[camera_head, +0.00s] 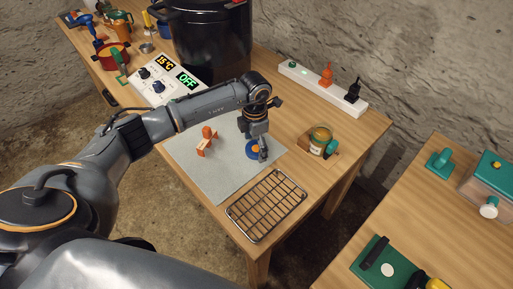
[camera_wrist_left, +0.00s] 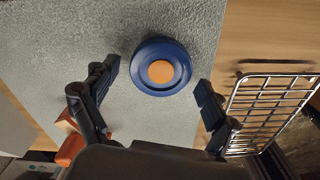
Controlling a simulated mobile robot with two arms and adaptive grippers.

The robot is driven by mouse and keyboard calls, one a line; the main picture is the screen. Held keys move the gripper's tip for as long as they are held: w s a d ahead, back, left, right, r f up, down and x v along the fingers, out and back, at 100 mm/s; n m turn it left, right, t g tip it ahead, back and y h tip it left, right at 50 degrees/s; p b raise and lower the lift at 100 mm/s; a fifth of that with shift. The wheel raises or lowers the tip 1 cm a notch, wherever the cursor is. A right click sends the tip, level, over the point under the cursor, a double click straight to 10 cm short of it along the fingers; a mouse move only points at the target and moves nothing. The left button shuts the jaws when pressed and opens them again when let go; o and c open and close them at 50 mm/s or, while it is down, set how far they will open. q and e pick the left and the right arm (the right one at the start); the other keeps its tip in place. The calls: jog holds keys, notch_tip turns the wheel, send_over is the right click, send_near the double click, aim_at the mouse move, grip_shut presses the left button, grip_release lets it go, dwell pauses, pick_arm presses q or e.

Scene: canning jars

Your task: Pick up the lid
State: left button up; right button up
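The lid is a round blue disc with an orange centre. It lies on a grey mat (camera_head: 205,177) on the wooden table. In the head view the lid (camera_head: 251,150) is partly covered by my left gripper (camera_head: 260,153), which points down over it. In the left wrist view the lid (camera_wrist_left: 161,68) sits beyond the fingertips, between their lines. My left gripper (camera_wrist_left: 158,82) is open, one finger on each side, with nothing between the fingers. My right gripper is not seen in either view.
A wire rack (camera_head: 267,205) lies right of the mat. Orange pieces (camera_head: 205,141) lie left of the lid. A jar (camera_head: 320,139) stands to the right. A large dark pot (camera_head: 212,40) and a control panel (camera_head: 167,78) stand behind. A power strip (camera_head: 322,88) lies along the back.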

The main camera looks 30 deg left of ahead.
pick_arm(q)
jog(key=c, duration=0.6)
